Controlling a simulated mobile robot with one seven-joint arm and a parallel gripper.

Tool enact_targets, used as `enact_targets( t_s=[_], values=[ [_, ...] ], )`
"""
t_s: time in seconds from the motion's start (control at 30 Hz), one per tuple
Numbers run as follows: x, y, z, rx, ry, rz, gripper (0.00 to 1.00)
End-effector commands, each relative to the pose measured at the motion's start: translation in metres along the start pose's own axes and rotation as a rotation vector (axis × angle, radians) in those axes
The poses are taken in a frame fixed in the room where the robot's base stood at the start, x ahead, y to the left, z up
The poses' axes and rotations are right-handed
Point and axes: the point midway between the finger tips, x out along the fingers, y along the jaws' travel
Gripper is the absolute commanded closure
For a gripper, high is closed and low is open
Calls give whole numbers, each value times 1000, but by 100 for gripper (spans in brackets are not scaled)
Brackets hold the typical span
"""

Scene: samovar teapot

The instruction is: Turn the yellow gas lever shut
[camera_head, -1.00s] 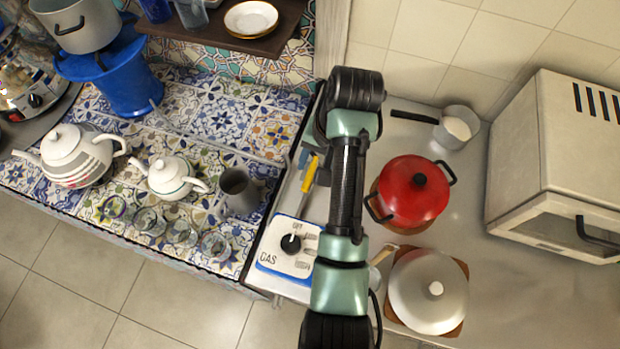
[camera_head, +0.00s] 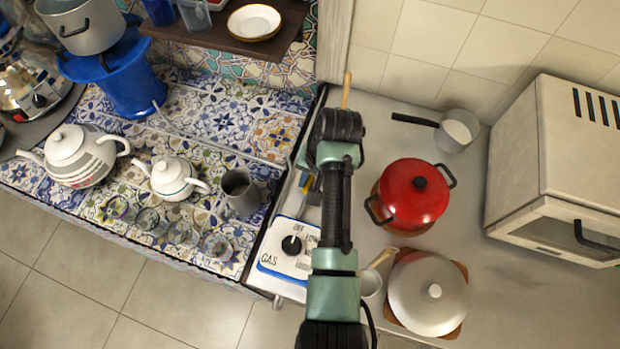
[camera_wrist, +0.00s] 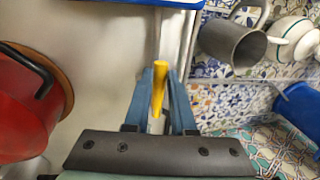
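The yellow gas lever (camera_wrist: 160,82) shows in the wrist view between the two blue fingers of my gripper (camera_wrist: 161,75). The fingers stand on either side of it, with little or no gap near the tips. I cannot tell whether they press on it. In the head view, my arm hides most of the lever and gripper, left of the red pot. The white gas panel (camera_head: 271,258), with a black knob (camera_head: 291,245) and the word GAS, lies nearer the front.
A red pot (camera_head: 414,192), a lidded pale pot (camera_head: 428,292) and a small saucepan (camera_head: 459,130) stand on the counter right of my arm. A grey mug (camera_head: 240,190), glasses and teapots stand on the tiles at left. A white oven (camera_head: 560,150) stands far right.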

Motion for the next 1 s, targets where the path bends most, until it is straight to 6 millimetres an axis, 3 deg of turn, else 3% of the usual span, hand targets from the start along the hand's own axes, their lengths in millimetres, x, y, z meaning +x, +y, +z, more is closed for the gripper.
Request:
enact_targets(
  t_s=[0.03, 0.1, 1.0],
  values=[
    [0, 0, 0, 0, 0, 0, 88],
    [0, 0, 0, 0, 0, 0, 100],
    [-1, 0, 0, 1, 1, 0, 100]
  ],
)
